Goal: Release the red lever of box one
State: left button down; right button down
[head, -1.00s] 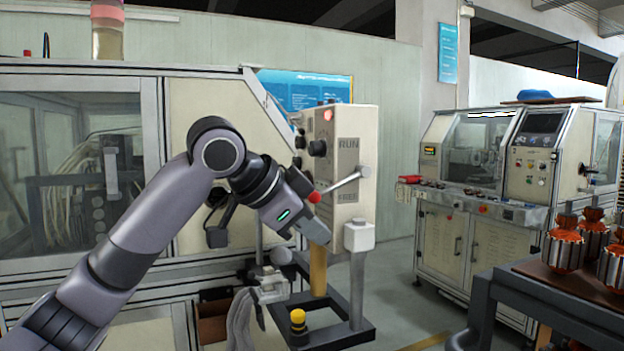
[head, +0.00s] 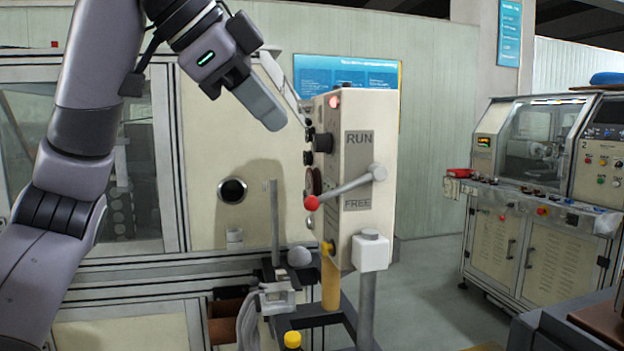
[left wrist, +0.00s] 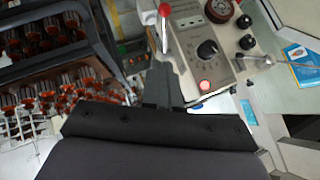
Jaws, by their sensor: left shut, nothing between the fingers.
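The beige control box (head: 352,225) stands on a post at the middle of the head view, with RUN and FREE plates on its face. Its lever has a grey arm and a red ball (head: 311,202). The lever slopes down to the left from its pivot, the ball level with the FREE plate. My left gripper (head: 270,115) is shut and empty, up and left of the ball and apart from it. In the left wrist view the red ball (left wrist: 164,9) shows at the top, beyond the shut fingers (left wrist: 163,88). My right gripper is out of view.
A beige machine cabinet (head: 215,150) with a window stands behind my left arm. A yellow-topped button (head: 292,340) is below the box. A second machine (head: 500,235) stands at the right across open floor. Several copper-wound parts (left wrist: 45,95) show in the left wrist view.

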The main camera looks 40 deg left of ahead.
pick_arm(q)
send_near(321, 199)
jog(key=w+d, duration=0.2)
jog(key=w+f, duration=0.1)
jog(key=f, duration=0.1)
jog(key=shift+w+a+f, duration=0.5)
jog(key=shift+a+f, duration=0.05)
jog(key=shift+f, duration=0.3)
notch_tip(321, 199, down, 2)
jog(key=t+h+b, duration=0.1)
jog(key=t+b, duration=0.1)
jog(key=b, duration=0.3)
jog(key=shift+d+f+n+h, duration=0.1)
jog(key=shift+n+h, duration=0.2)
